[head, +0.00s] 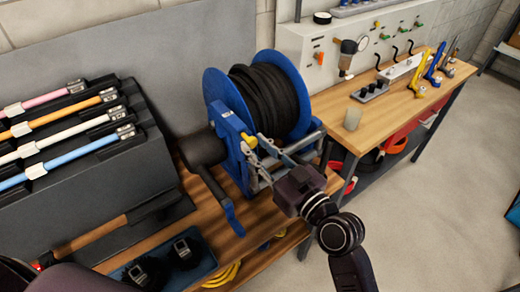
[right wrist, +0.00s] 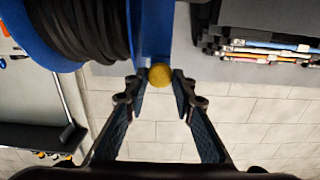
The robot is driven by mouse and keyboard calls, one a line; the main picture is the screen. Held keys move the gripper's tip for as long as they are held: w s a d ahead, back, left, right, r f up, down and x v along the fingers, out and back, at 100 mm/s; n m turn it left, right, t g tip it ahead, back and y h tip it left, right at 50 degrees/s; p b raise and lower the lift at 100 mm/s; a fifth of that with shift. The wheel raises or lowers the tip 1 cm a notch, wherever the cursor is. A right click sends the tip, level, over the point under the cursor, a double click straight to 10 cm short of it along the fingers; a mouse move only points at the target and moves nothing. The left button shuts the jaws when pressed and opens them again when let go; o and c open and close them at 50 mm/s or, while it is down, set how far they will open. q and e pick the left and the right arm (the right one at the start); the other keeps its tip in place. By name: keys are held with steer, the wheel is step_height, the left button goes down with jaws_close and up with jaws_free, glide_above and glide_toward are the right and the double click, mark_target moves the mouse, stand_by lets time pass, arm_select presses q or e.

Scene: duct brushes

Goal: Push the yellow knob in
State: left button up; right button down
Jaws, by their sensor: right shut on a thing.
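The yellow knob (head: 249,140) is on the blue frame of a hose reel (head: 216,84) that carries black hose. In the right wrist view the knob (right wrist: 159,75) shows as a round yellow face between my fingertips. My right gripper (head: 262,152) reaches to the frame from the lower right and is shut on the knob; its fingers also show in the right wrist view (right wrist: 160,84). How far the knob sticks out is hard to tell. My left gripper is not in view.
The reel stands on a wooden bench (head: 262,222).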

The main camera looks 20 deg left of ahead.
steer(key=shift+w+a+r, duration=0.1)
steer(key=shift+w+a, duration=0.3)
steer(key=shift+a, duration=0.1)
steer(key=c, duration=2)
jaws_free()
steer(key=o, duration=0.3)
steer(key=shift+w+a, duration=0.1)
steer(key=shift+a, duration=0.1)
steer(key=shift+o, duration=0.2)
steer(key=shift+d, duration=0.2)
steer(key=v, duration=1.1)
steer(key=shift+s+d, duration=0.25)
steer(key=shift+s, duration=0.1)
